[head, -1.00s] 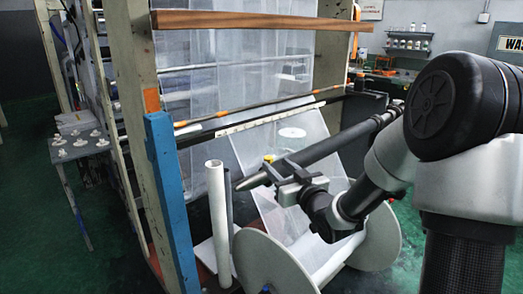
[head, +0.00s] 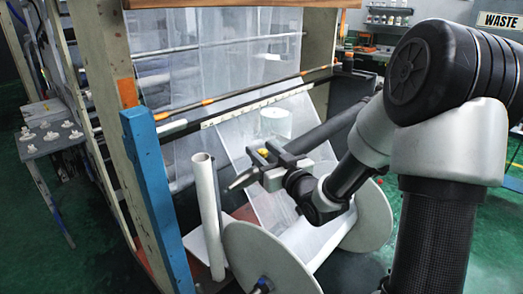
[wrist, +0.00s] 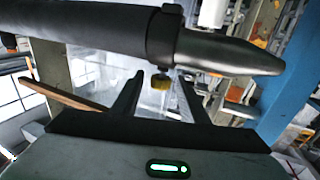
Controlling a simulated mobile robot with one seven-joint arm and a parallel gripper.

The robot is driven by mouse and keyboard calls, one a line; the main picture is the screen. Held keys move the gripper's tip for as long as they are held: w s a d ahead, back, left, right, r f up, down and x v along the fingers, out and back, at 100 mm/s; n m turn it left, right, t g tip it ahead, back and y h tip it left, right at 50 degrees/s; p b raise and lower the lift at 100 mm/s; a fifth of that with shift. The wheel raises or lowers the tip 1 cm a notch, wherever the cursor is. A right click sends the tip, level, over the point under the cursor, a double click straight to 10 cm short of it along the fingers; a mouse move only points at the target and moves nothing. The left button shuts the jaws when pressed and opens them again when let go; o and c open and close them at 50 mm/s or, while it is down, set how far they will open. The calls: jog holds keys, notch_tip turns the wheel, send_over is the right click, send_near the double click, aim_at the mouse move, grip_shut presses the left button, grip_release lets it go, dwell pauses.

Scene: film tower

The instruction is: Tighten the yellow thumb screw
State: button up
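In the head view the screw (head: 263,152) shows small on the upper side of the shaft. My gripper (wrist: 159,90) is open, with one finger on each side of the screw in the wrist view. I see no clear contact, and the depth between fingers and screw is hard to judge. In the head view my gripper (head: 262,156) is over the shaft near its tapered end.
A blue post (head: 156,190) and an upright white tube (head: 206,200) stand left of the gripper. A large white reel flange (head: 262,262) is below. Film sheets (head: 225,55) hang behind. A small table (head: 50,142) with white parts is at the far left.

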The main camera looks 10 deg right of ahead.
grip_shut()
